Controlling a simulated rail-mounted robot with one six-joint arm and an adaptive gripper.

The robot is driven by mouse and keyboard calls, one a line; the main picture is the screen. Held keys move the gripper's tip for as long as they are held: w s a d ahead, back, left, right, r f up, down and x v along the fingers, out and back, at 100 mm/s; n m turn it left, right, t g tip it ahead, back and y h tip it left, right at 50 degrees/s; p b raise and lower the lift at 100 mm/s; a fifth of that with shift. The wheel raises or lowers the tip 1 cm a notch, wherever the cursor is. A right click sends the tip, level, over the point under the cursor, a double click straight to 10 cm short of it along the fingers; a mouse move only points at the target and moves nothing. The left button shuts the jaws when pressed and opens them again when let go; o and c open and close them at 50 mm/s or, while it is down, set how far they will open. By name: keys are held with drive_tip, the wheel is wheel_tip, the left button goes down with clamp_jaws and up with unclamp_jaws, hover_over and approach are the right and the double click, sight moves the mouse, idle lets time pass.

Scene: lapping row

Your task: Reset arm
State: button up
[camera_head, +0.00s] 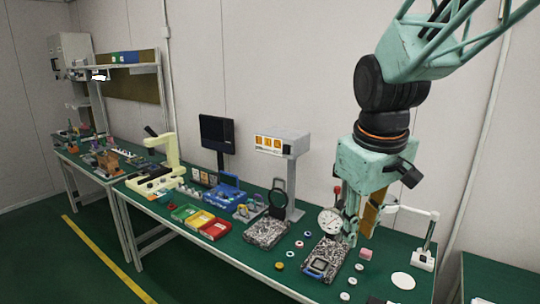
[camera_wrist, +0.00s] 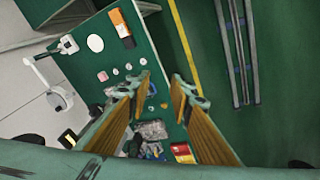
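My gripper (camera_head: 355,236) points down over the right part of the green bench (camera_head: 240,252), at the end of my teal arm. In the wrist view my gripper (camera_wrist: 164,88) has its two fingers well apart, with nothing between them. In the head view it overlaps a round white dial gauge (camera_head: 330,220) and a speckled block (camera_head: 328,252); I cannot tell its exact distance from them.
Small rings and discs, such as a white disc (camera_head: 403,281), lie around the bench's right end. A white lamp-like stand (camera_head: 423,259) rises at right. Red (camera_head: 215,229) and yellow trays, a grey column display (camera_head: 284,145) and a dark monitor (camera_head: 217,132) stand leftward.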

drive_tip(key=s+r+m, duration=0.2)
drive_tip(key=s, duration=1.1)
drive_tip(key=s+d+r+m+t, duration=0.1)
drive_tip(key=s+r+m, duration=0.1)
drive_tip(key=s, duration=1.1)
drive_tip(key=shift+s+d+r+m+y, duration=0.2)
drive_tip(key=shift+r+m+y, duration=0.15)
drive_tip(key=shift+m, duration=0.25)
